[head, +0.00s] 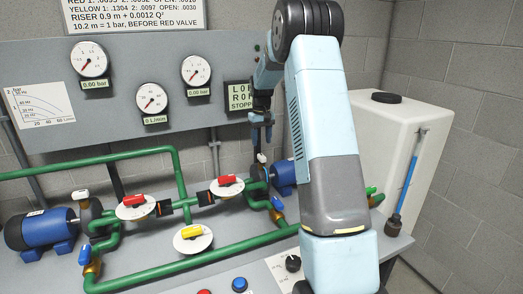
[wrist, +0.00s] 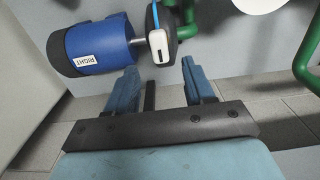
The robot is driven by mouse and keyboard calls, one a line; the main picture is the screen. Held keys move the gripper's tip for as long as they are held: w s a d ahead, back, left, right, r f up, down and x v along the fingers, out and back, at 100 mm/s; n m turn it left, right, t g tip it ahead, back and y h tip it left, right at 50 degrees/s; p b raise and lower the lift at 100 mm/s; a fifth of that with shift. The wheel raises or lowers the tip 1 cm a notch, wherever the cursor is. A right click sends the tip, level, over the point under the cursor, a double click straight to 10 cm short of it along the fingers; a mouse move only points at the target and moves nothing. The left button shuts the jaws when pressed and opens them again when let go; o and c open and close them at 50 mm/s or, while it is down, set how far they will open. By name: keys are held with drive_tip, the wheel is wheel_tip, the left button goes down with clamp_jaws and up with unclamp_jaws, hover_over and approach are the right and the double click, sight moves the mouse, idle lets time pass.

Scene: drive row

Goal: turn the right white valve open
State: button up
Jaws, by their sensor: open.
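The right white valve handle (wrist: 158,46) shows in the wrist view as a small white lever with a dark slot, beside the blue motor labelled RIGHT (wrist: 95,45). It lies beyond my fingertips, roughly in line with the gap between them. In the head view the same white handle (head: 262,158) is small and partly hard to make out, just below my gripper (head: 261,136). My gripper, seen also in the wrist view (wrist: 160,76), is open and empty, with its two blue fingers apart. No contact with the handle shows.
Green pipes (head: 160,265) run across the bench. Red handles (head: 228,180) and a yellow handle (head: 191,232) sit on round white dials. Blue handles (head: 278,203) are nearby. A left blue motor (head: 40,230) has its own white handle (head: 82,194). A white tank (head: 400,150) stands right.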

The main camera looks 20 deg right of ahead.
wheel_tip(320, 180, up, 6)
drive_tip(key=shift+r, duration=0.2)
idle(0.5)
drive_tip(key=s+a+r+t, duration=0.1)
drive_tip(key=s+a+r, duration=0.3)
drive_tip(key=s, duration=0.3)
drive_tip(key=s+a+r+t, duration=0.1)
drive_tip(key=s+a+r, duration=0.2)
drive_tip(key=s+r, duration=0.35)
drive_tip(key=s+a+r+t, duration=0.1)
drive_tip(key=s+a+r, duration=0.25)
drive_tip(key=s, duration=0.55)
drive_tip(key=s+a+f+t, duration=0.1)
drive_tip(key=s+a+f, duration=0.1)
drive_tip(key=s, duration=0.9)
drive_tip(key=s+a+f+t, duration=0.1)
drive_tip(key=s+a+f, duration=0.2)
drive_tip(key=s, duration=0.7)
drive_tip(key=shift+s+a+t, duration=0.2)
drive_tip(key=shift+s+t, duration=0.1)
drive_tip(key=shift+s, duration=0.05)
